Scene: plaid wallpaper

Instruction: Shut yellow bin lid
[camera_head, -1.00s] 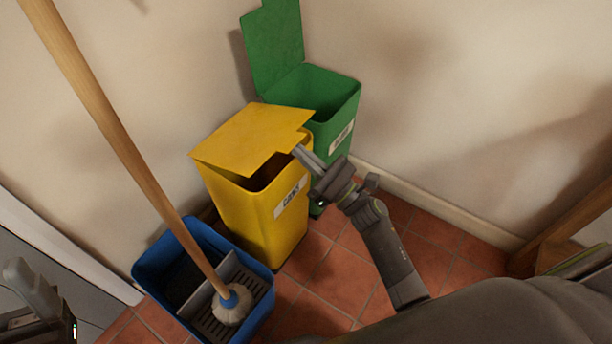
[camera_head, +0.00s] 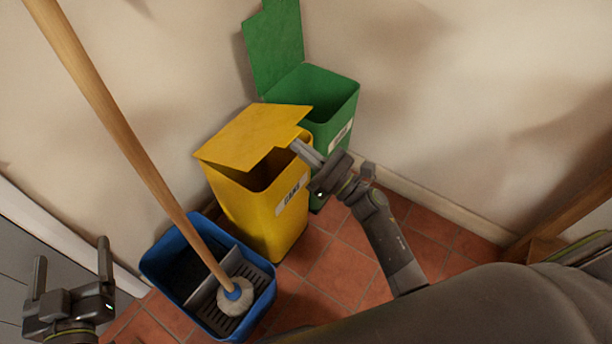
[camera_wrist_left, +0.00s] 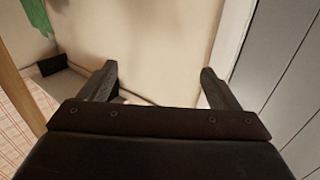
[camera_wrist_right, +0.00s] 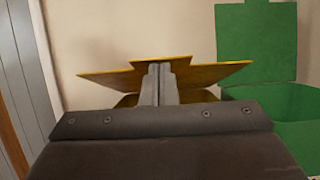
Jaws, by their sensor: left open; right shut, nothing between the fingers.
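The yellow bin (camera_head: 275,222) stands on the tiled floor with a white label on its front. Its yellow lid (camera_head: 248,137) is tilted partly open, with a dark gap below its front edge. The lid also shows nearly edge-on in the right wrist view (camera_wrist_right: 212,74). My right gripper (camera_head: 300,148) is shut and empty, its tips at the lid's front right edge; I cannot tell whether they touch it. My left gripper (camera_head: 72,268) is open and empty at the lower left, away from the bin.
A green bin (camera_head: 335,100) with its lid upright stands behind the yellow one. A blue mop bucket (camera_head: 180,255) with a wooden-handled mop (camera_head: 130,150) stands at the left front. A wall is close behind the bins. Floor tiles (camera_head: 340,270) are clear at the right.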

